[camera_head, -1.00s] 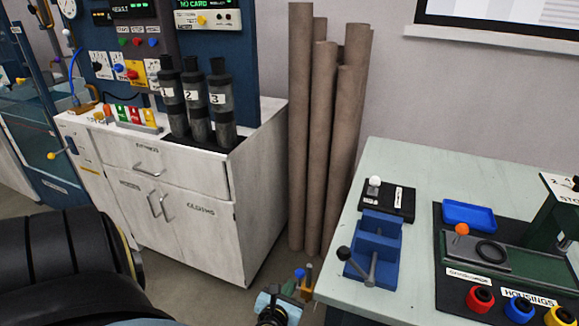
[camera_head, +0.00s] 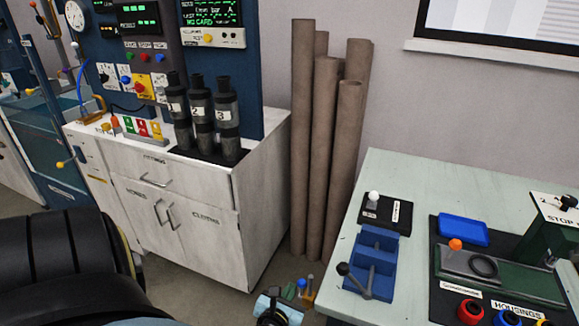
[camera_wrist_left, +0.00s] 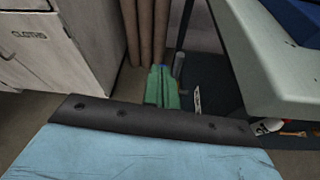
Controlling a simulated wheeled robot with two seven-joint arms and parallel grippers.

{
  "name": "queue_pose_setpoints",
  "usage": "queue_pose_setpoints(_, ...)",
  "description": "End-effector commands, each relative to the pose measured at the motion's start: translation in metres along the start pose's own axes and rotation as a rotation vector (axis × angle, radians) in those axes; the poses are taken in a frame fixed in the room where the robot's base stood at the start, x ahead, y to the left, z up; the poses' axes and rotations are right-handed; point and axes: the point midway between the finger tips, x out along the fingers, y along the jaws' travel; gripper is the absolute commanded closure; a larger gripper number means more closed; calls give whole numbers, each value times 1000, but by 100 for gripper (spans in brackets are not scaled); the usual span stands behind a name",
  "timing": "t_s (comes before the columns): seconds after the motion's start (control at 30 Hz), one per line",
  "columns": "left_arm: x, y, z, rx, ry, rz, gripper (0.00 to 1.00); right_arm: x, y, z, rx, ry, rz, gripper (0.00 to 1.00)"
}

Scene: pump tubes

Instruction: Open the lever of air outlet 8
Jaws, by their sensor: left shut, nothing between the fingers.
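I cannot make out a label for air outlet 8 or its lever in either view. My left gripper (camera_head: 276,310) shows only partly at the bottom edge of the head view, between the white cabinet and the pale green table. It is shut and empty, and away from the wall panel and levers. In the left wrist view, a light blue panel with a black bolted edge (camera_wrist_left: 150,118) fills the bottom, and no fingertips show clearly. My right gripper is out of view.
A white cabinet (camera_head: 265,190) carries numbered black bottles (camera_head: 227,118). Tall brown tubes (camera_head: 325,150) lean against the wall. The pale green table (camera_head: 415,175) bears a blue block (camera_head: 375,265) with a black-knobbed lever. Green objects (camera_wrist_left: 161,88) stand below the table's edge.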

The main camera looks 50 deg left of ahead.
Motion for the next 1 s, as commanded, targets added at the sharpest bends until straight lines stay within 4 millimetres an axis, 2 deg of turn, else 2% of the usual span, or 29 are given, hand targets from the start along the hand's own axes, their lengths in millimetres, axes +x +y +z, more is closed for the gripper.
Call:
queue_pose_setpoints(0.03, -3, 0, 6, -1, 0, 0, 100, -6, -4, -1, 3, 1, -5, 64)
queue_pose_setpoints(0.17, -5, 1, 11, 0, 1, 0, 100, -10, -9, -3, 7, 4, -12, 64)
queue_pose_setpoints(0.83, -5, 1, 11, 4, 1, -2, 100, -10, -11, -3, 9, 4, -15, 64)
queue_pose_setpoints(0.93, -4, -8, 3, 79, 15, -30, 100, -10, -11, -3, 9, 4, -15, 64)
queue_pose_setpoints(1.0, -4, -24, -14, 224, 39, -85, 100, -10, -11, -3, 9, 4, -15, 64)
